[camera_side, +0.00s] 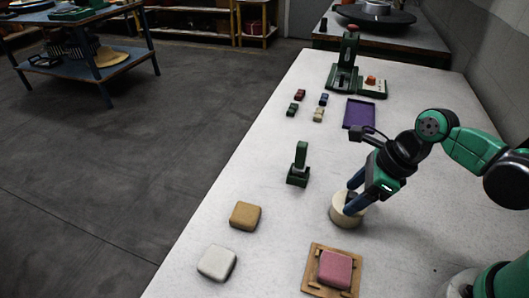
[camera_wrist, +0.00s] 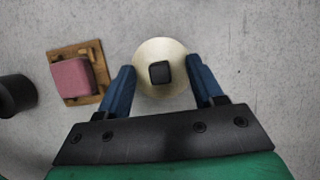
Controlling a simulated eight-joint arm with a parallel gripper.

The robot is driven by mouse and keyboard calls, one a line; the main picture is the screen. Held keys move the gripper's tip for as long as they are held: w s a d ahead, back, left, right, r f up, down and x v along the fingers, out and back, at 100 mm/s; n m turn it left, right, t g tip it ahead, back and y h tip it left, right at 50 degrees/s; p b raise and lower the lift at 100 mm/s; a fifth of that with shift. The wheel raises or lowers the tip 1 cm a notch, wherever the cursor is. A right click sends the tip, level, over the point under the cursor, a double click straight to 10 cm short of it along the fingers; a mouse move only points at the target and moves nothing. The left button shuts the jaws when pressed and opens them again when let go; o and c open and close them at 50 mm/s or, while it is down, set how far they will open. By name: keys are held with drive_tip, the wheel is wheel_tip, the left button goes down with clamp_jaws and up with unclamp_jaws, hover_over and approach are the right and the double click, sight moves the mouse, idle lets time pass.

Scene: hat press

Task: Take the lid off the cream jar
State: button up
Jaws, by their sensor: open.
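The cream jar (camera_side: 343,217) stands upright on the pale table, a short round cream shape. In the wrist view its round cream top (camera_wrist: 160,48) has a dark square knob (camera_wrist: 160,72) in the middle. The seam between lid and jar cannot be made out. My gripper (camera_side: 351,200) is over the jar, pointing down. In the wrist view the gripper's (camera_wrist: 160,66) blue fingers stand apart, one on each side of the round top, with the knob between them. Whether the fingers touch its rim cannot be told.
A pink block (camera_side: 335,268) sits on a wooden tray (camera_side: 312,283) near the jar. A tan block (camera_side: 245,215), a white block (camera_side: 217,262) and a green stand (camera_side: 299,168) lie left. Several small blocks, a purple tray (camera_side: 359,113) and a green press (camera_side: 345,70) are farther back.

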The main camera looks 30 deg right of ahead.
drive_tip(key=shift+c, duration=0.2)
clamp_jaws()
drive_tip(key=shift+r, duration=0.1)
